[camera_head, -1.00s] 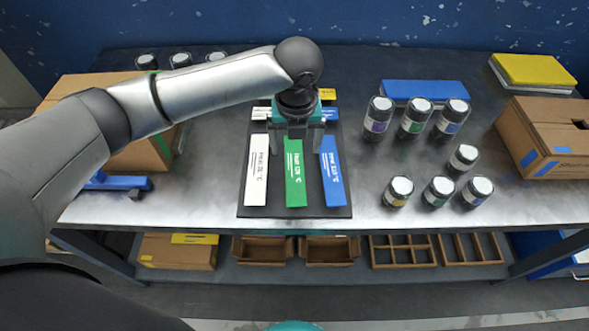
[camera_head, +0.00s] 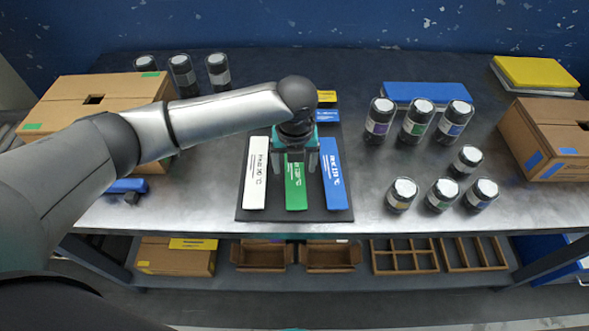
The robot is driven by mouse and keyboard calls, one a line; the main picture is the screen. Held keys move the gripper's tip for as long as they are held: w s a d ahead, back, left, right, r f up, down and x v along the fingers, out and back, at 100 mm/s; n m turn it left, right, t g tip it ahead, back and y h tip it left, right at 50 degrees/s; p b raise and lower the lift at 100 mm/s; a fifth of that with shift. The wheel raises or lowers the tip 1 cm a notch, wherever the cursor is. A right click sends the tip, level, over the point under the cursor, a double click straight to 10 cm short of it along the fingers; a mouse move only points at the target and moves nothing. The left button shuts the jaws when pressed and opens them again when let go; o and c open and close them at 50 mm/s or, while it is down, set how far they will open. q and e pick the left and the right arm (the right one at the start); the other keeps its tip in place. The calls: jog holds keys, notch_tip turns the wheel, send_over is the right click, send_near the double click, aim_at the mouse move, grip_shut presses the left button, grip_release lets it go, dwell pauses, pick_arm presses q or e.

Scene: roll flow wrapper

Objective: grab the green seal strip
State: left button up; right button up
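The green seal strip (camera_head: 295,190) lies on a dark mat (camera_head: 285,216) in the middle of the table, between a white strip (camera_head: 256,172) and a blue strip (camera_head: 334,175). My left gripper (camera_head: 294,168) is above the upper part of the green strip, pointing down. Its two fingers are apart, one near each long side of the strip. I cannot tell whether they touch it. The gripper and wrist hide the strip's far end. My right gripper is not in view.
Several jars (camera_head: 413,121) stand to the right, beside a blue block (camera_head: 425,92) and a cardboard box (camera_head: 551,138). Another cardboard box (camera_head: 60,112) is under my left arm's side. Small yellow (camera_head: 327,96) and blue pieces lie behind the gripper. Trays (camera_head: 404,255) sit on the lower shelf.

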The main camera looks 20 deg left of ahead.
pick_arm(q)
jog(key=c, duration=1.2)
